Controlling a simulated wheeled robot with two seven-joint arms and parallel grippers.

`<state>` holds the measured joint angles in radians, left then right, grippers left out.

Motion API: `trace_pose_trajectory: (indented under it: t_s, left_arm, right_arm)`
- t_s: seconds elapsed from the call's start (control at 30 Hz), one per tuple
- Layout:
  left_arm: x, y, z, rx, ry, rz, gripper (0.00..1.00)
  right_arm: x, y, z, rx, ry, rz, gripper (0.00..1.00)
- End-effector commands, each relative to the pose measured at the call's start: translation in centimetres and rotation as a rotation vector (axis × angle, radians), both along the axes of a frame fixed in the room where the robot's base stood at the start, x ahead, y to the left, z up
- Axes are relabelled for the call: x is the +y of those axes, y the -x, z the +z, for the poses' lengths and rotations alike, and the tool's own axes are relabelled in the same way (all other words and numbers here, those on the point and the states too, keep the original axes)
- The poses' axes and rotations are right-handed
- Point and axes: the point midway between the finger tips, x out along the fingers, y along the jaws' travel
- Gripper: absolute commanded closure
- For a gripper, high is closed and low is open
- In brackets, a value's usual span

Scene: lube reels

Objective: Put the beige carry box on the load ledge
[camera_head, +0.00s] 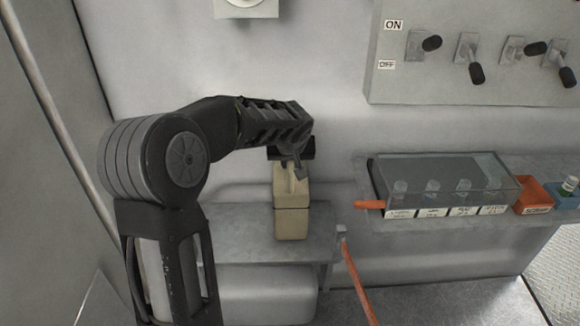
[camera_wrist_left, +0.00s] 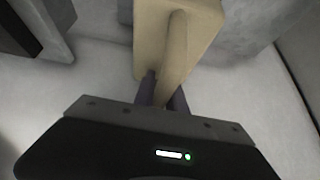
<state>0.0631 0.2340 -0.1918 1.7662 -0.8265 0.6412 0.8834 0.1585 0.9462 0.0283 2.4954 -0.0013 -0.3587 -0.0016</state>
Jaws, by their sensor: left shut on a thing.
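The beige carry box (camera_head: 291,222) hangs upright below my left gripper (camera_head: 293,172) in the head view. In the left wrist view the gripper's dark fingers (camera_wrist_left: 161,90) are shut on the handle of the box (camera_wrist_left: 200,22). A grey ledge (camera_head: 235,232) lies under and around the box in the head view. The box overlaps the right half of the ledge in the picture; I cannot tell whether its base touches the surface. My right gripper is in neither view.
An orange lever (camera_head: 355,280) stands just right of the ledge. A shelf to the right holds a clear-covered rack (camera_head: 445,180) with several vials, an orange bin (camera_head: 533,195) and an orange handle (camera_head: 369,204). A switch panel (camera_head: 480,85) is on the wall.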

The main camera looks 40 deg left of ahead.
Motion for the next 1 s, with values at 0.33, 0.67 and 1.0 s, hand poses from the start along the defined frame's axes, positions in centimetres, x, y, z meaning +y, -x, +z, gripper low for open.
trace_pose_trajectory:
  t_s: [0.33,0.67,1.0]
  left_arm:
    - [0.0,-0.1,-1.3,-0.005,0.0,0.001,1.0]
    - [0.0,0.0,-1.7,-0.002,0.0,0.0,0.74]
    - [0.0,0.0,-1.7,-0.002,0.0,0.0,0.62]
  right_arm:
    - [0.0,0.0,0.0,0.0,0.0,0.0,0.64]
    - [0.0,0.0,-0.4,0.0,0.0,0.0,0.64]
    - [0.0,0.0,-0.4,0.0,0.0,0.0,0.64]
